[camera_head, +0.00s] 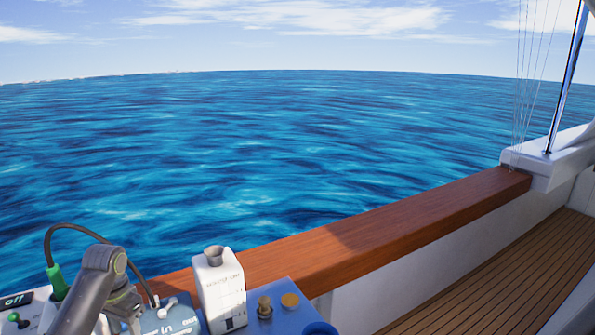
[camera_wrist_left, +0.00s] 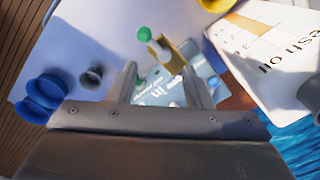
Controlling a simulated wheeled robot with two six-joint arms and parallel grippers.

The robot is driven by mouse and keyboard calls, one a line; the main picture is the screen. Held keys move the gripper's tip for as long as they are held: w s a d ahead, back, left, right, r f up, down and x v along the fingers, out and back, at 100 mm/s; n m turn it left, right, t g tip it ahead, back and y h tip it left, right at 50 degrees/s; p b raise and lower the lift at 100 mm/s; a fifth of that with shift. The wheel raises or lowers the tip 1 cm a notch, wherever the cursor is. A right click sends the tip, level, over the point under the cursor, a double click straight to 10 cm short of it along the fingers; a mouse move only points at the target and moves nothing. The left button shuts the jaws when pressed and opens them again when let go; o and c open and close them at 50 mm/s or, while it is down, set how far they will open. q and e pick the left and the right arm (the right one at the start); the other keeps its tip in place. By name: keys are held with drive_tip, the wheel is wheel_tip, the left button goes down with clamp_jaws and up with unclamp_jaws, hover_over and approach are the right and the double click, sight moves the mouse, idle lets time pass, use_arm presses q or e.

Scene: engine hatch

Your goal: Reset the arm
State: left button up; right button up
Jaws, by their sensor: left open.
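My left gripper (camera_wrist_left: 162,76) is open in the left wrist view, with its two fingers apart and nothing held between them. Past the fingers are a blue panel with white print (camera_wrist_left: 155,92), a yellow bracket (camera_wrist_left: 172,55) and a green cap (camera_wrist_left: 143,33). I cannot tell whether the fingers touch any of them. In the head view my grey left arm (camera_head: 98,275) is bent at the lower left, and its fingertips are not clear there. My right gripper is not in view.
A white oil container (camera_head: 222,290) stands right of my left arm. Its lettered side (camera_wrist_left: 275,50) shows in the wrist view. A black cable (camera_head: 75,227) arches behind the arm. The wooden rail (camera_head: 370,240) is clear.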

use_arm(q)
drive_tip(key=s+d+f+t, duration=0.1)
drive_tip(key=s+d+f, duration=0.2)
drive_tip(key=s+f, duration=0.45)
drive_tip(key=s+d+f, duration=0.3)
drive_tip(key=s+f, duration=0.3)
drive_tip(key=s, duration=0.3)
drive_tip(key=s+d+r+n+t+y, duration=0.1)
drive_tip(key=s+d+r+n, duration=0.1)
drive_tip(key=s, duration=0.8)
drive_tip(key=s+d+r+n+t, duration=0.2)
drive_tip(key=s+d, duration=0.1)
drive_tip(key=s, duration=0.7)
wheel_tip(320, 180, down, 27)
drive_tip(key=a+g+b, duration=0.2)
drive_tip(key=b, duration=0.1)
drive_tip(key=s+f+b, duration=0.1)
drive_tip(key=s+f, duration=0.6)
drive_tip(key=f, duration=0.3)
drive_tip(key=s+d+f+g+b, duration=0.1)
drive_tip(key=s+f+b, duration=0.1)
drive_tip(key=s+f, duration=0.5)
wheel_tip(320, 180, down, 3)
drive_tip(key=shift+s+d+f+h+b, duration=0.1)
drive_tip(key=shift+s+d+h+b, duration=0.05)
drive_tip(key=shift+s+h+b, duration=0.15)
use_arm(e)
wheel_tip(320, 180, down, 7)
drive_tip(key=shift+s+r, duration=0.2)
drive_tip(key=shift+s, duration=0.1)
